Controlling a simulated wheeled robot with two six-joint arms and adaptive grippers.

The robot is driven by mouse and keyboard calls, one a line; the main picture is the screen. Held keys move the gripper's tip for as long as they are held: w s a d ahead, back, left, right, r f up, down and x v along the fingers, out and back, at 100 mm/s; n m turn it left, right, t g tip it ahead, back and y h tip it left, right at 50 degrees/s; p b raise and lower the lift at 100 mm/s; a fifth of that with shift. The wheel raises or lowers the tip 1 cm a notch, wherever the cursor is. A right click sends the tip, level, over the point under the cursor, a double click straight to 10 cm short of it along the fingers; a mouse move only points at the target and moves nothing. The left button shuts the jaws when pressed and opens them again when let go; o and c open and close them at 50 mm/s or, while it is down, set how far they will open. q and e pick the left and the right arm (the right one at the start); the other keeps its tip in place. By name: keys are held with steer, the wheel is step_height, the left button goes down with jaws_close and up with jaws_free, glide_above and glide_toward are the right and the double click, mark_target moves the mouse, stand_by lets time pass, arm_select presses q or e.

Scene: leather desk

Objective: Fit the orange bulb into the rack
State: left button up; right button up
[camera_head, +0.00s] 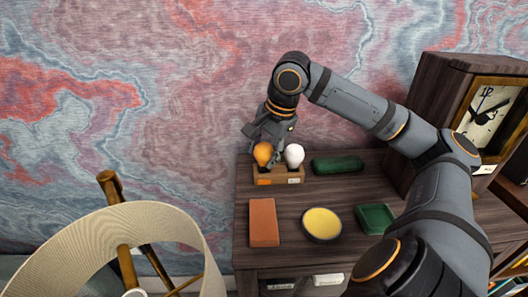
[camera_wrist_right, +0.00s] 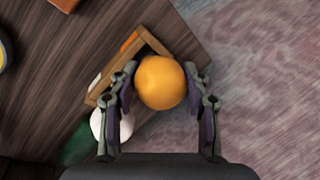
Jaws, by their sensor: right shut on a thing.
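The orange bulb (camera_head: 263,153) is at the left end of the small wooden rack (camera_head: 279,170), above the rack's orange mark (camera_head: 264,182). My right gripper (camera_head: 265,149) comes down from above and is shut on this bulb. In the right wrist view the orange bulb (camera_wrist_right: 160,84) sits between the two fingers, beside the rack (camera_wrist_right: 126,66). Its base is hidden, so I cannot tell whether it is seated. A white bulb (camera_head: 294,155) stands upright at the rack's right side, close to the gripper. My left gripper is not in view.
A green case (camera_head: 337,165) lies right of the rack. A reddish-brown block (camera_head: 263,222), a yellow dish (camera_head: 322,224) and a green tray (camera_head: 376,218) sit nearer the front. A clock (camera_head: 488,110) stands at right, a lampshade (camera_head: 120,255) at front left.

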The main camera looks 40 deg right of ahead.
steer(key=shift+f, duration=0.25)
steer(key=o, duration=1.2)
steer(key=shift+c, duration=0.2)
step_height(320, 180, up, 9)
steer(key=p, duration=0.9)
steer(key=shift+r, duration=0.1)
